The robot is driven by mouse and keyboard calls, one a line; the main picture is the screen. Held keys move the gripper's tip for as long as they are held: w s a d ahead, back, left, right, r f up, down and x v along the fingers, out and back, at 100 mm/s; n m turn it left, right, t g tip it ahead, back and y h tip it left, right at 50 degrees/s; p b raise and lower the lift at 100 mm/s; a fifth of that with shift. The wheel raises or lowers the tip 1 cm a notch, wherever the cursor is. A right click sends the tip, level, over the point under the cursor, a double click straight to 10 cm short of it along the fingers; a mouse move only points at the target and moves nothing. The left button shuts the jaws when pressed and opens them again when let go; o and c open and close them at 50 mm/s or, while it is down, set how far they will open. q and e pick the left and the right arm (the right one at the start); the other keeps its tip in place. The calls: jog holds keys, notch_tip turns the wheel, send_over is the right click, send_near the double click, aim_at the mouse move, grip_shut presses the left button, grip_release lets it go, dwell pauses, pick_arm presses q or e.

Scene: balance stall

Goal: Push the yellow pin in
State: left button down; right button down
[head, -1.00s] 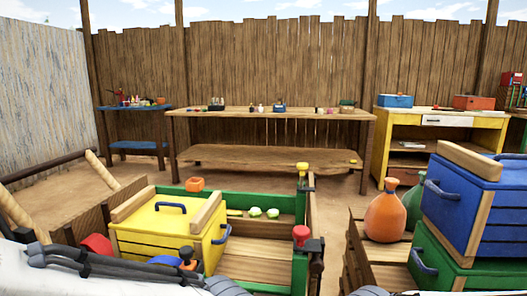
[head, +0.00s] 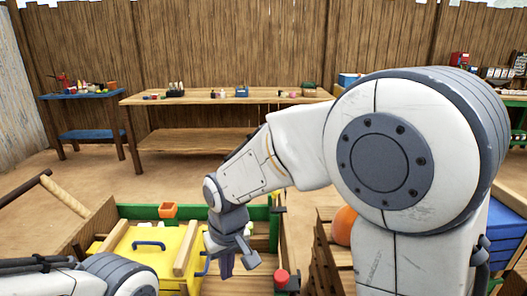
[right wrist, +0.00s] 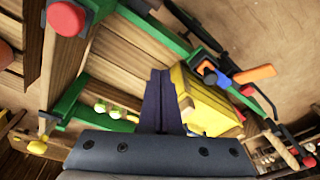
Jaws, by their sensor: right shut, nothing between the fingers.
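The yellow pin (right wrist: 37,147) shows as a yellow knob at the lower left of the right wrist view, by the end of a green rail. In the head view a small yellow knob (head: 277,188) shows beyond my right forearm, at the far end of the green-edged cart. My right gripper (head: 226,265) points down over the cart, left of the red knob and apart from the yellow pin. Its dark fingers (right wrist: 160,95) are together and empty. My left gripper is out of view; only part of that arm shows at the lower left.
A red knob (head: 282,277) stands at the cart's near right corner. A yellow box (head: 150,262) with a blue handle sits in the cart's left part. An orange jar (head: 344,226) and a blue box (head: 502,235) stand to the right. Long tables stand at the back fence.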

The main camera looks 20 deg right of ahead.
jog(key=w+d+r+m+t+p, duration=0.1)
jog(key=w+d+r+m+p, duration=0.1)
jog(key=w+d+r+p, duration=0.45)
jog(key=w+d+r+m+p, duration=0.2)
jog(key=w+d+r+p, duration=0.1)
jog(key=w+r+p, duration=0.5)
jog(key=w+d+r+m+h+p, duration=0.2)
jog(key=w+d+p, duration=0.65)
jog(key=p, duration=0.25)
jog(key=shift+t, duration=0.4)
jog(key=p+x, duration=0.1)
jog(key=x, duration=0.3)
jog(key=s+p+x, duration=0.1)
jog(key=x, duration=0.3)
jog(key=p+x, duration=0.2)
jog(key=x, duration=0.2)
jog(key=shift+s+d+f, duration=0.1)
jog(key=shift+f, duration=0.45)
jog(key=shift+f, duration=0.1)
